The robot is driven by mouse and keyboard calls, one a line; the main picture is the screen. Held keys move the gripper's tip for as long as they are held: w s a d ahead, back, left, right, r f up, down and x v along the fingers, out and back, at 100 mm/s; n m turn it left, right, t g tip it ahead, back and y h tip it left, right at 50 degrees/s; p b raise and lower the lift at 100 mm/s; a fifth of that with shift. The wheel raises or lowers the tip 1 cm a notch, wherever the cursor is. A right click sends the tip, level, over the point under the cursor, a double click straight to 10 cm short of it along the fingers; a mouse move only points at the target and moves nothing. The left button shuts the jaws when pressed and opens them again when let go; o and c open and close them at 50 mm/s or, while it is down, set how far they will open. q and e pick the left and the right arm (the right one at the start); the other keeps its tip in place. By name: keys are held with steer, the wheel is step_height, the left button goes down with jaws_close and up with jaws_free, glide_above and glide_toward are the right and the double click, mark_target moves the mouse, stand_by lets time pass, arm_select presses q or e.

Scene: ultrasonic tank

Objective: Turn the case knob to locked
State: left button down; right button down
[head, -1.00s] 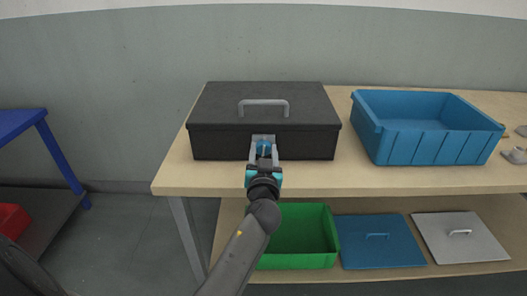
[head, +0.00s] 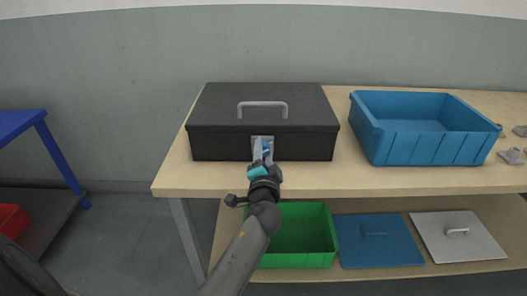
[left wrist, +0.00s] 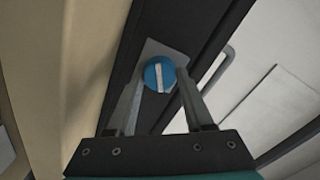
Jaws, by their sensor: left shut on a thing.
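The black case (head: 215,143) stands closed on the wooden table, with a grey handle (head: 262,103) on its lid. On its front is a light metal plate with a round blue knob, which shows in the left wrist view (left wrist: 154,83) with a white bar across its face. My left gripper (head: 263,152) is at the case's front, and its fingers lie on both sides of the knob, shut on it. In the head view the gripper hides much of the knob. The knob's bar runs roughly along the fingers in the wrist view. My right gripper is not in view.
A blue open bin (head: 425,143) stands on the table (head: 345,180) right of the case, with small metal parts (head: 513,156) beyond it. The lower shelf holds a green bin (head: 300,258), a blue lid (head: 378,254) and a grey lid (head: 458,243). A blue-topped table (head: 20,128) is at left.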

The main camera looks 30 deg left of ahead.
arm_select(q)
steer(key=m, duration=0.3)
steer(key=shift+r+m+p, duration=0.1)
steer(key=shift+m+p, duration=0.2)
steer(key=shift+p, duration=0.1)
steer(key=shift+m+p, duration=0.35)
steer(key=shift+m, duration=0.95)
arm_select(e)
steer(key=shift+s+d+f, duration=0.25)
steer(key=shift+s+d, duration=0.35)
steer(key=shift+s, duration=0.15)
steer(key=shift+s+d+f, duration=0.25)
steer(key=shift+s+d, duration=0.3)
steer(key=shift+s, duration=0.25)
arm_select(q)
steer(key=shift+c, duration=1.5)
jaws_free()
steer(key=shift+f, duration=0.2)
steer(key=shift+d, duration=0.1)
